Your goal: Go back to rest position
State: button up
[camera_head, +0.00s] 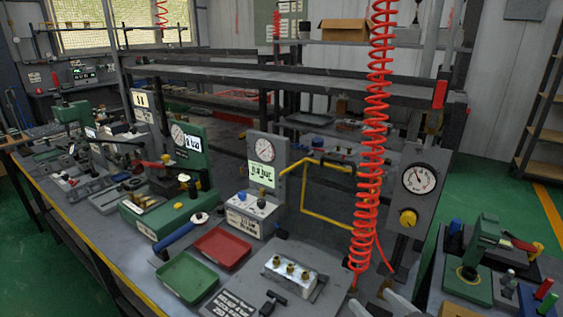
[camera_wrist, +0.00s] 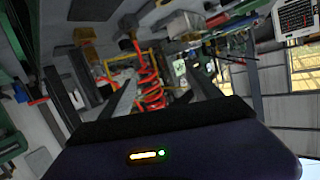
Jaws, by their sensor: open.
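My gripper (camera_wrist: 162,88) shows in the wrist view as two grey fingers standing apart above its dark body. It is open, and nothing is visibly held between the fingers. A red coiled hose (camera_wrist: 150,82) shows in the background between them. In the head view I cannot make out my gripper clearly. A metal valve block (camera_head: 291,271) with brass fittings sits on a grey plate on the bench, left of the hanging red coiled hose (camera_head: 373,130).
A green tray (camera_head: 186,277) and a red tray (camera_head: 222,248) lie left of the block. A yellow pipe frame (camera_head: 325,218), a gauge panel (camera_head: 418,185) and a green press (camera_head: 478,255) stand around it. Shelves (camera_head: 250,78) stand behind. Green floor is open at the far right.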

jog(key=s+d+f+m+t+h, duration=0.1)
jog(key=s+d+m+h, duration=0.15)
jog(key=s, duration=0.45)
jog(key=s+d+f+m+t+h, duration=0.1)
jog(key=s+d+m+t+h, duration=0.1)
jog(key=s+m+h, duration=0.3)
jog(key=s+a+r+n+g+y, duration=0.1)
jog(key=s+a+n, duration=0.1)
jog(key=s, duration=1.1)
jog(key=s+a+r+n+g+y, duration=0.1)
jog(key=s+a+n, duration=0.1)
jog(key=s, duration=1.1)
jog(key=shift+a+r, duration=0.2)
jog(key=shift+a, duration=0.05)
jog(key=shift+n, duration=0.25)
